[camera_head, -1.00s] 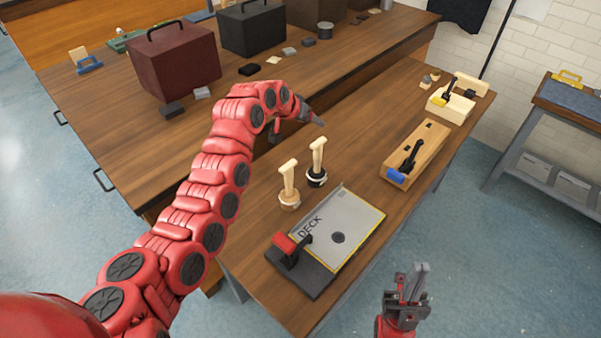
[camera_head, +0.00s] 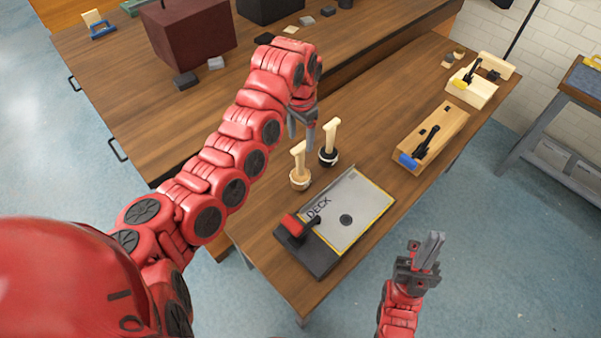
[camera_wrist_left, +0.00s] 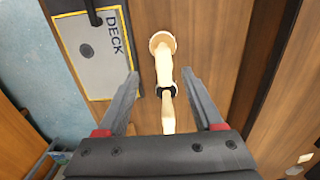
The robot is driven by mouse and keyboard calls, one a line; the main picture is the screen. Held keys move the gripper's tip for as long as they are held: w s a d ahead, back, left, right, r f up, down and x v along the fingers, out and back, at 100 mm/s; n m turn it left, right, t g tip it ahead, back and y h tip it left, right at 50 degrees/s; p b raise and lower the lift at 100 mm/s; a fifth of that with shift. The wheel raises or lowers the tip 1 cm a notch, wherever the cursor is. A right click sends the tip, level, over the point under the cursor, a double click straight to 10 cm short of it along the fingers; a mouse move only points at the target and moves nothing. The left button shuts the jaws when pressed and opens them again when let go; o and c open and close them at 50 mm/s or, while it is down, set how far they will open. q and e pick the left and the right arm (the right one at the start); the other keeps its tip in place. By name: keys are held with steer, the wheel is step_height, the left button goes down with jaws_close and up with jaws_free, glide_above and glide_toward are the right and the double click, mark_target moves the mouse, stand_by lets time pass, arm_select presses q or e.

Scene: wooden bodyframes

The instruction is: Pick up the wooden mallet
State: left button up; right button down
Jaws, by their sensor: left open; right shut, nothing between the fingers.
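The wooden mallet (camera_head: 300,180) stands upright on its pale wooden head on the bench, handle up. It also shows in the left wrist view (camera_wrist_left: 162,45). A similar mallet with a black head (camera_head: 328,157) stands just right of it, also in the left wrist view (camera_wrist_left: 168,110). My left gripper (camera_head: 301,138) is open and points down by the mallets' handles. In the wrist view its fingers (camera_wrist_left: 160,80) lie either side of the handles, with nothing visibly held. My right gripper (camera_head: 432,248) is shut and empty, beyond the bench's front edge.
A grey DECK board (camera_head: 348,215) with a red-handled clamp lies in front of the mallets. A wooden block with a blue-handled tool (camera_head: 430,138) is further right. A dark red box (camera_head: 190,45) stands on the back bench. Bare bench lies between board and block.

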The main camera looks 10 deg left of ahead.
mark_target(300, 150)
arm_select(q)
step_height(300, 150, down, 5)
steer(key=shift+r+p, duration=0.2)
steer(key=shift+p, duration=0.2)
steer(key=shift+w+a+f+p, duration=0.1)
steer(key=shift+f+p, duration=0.2)
steer(key=shift+p, duration=0.15)
steer(key=f+p, duration=0.2)
steer(key=f, duration=0.2)
steer(key=shift+w, duration=0.2)
steer(key=shift+f, duration=0.45)
jaws_close()
